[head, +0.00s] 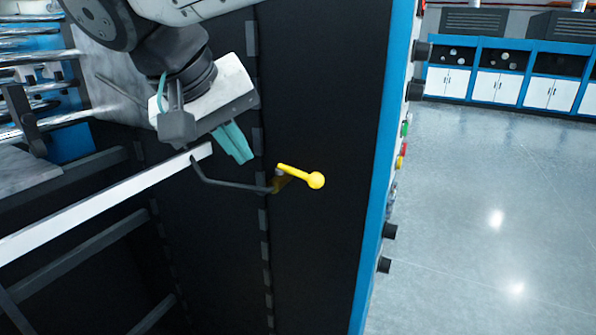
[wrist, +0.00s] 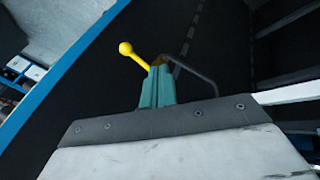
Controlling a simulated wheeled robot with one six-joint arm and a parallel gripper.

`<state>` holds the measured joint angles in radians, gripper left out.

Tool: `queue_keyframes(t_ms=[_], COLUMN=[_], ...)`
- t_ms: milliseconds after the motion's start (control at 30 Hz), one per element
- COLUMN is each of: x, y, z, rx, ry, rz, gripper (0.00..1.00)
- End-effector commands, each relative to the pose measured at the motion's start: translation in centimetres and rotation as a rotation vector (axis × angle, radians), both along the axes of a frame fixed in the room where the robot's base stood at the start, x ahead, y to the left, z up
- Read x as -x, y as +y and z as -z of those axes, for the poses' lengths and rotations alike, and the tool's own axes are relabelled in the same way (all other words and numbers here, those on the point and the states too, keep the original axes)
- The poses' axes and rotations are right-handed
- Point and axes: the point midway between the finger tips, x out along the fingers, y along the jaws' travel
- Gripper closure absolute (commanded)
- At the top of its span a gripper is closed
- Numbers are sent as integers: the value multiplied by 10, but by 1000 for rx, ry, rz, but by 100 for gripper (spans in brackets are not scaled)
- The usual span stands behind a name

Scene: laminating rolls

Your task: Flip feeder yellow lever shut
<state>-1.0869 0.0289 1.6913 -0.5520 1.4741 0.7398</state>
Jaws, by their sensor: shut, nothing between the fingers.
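The yellow lever (head: 298,174) has a thin arm and a ball end. It sits on the dark side panel and points right and slightly down in the head view. In the wrist view the yellow lever (wrist: 134,55) points up and left from just beyond my fingertips. My gripper (head: 239,148) is above and to the left of the lever, with its teal fingers together and nothing between them. In the wrist view my gripper (wrist: 158,72) overlaps the base of the lever, so I cannot tell whether it touches. The lever's pivot is partly hidden there.
A bent dark rod (head: 230,184) runs from the lever's base to a white bar (head: 110,202) at the left. Metal rollers (head: 40,60) are at the upper left. A blue panel edge (head: 385,170) with buttons stands right of the lever. Open floor (head: 490,200) lies beyond it.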

Motion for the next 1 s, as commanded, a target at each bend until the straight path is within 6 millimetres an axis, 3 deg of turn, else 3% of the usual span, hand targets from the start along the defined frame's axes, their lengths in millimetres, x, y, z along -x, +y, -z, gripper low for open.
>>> queue_keyframes(t_ms=[33,100,267,433,800,1000], x=[-5,-7,-10,-20,-57,-65], y=[-2,-4,-8,-16,-40,-66], z=[-13,-20,-15,5,68,70], rx=[-24,-40,-54,-53,-54,-56], ry=[-37,-68,-83,-80,-79,-81], rz=[44,95,145,147,147,146], gripper=[100,100,100,100,100,100])
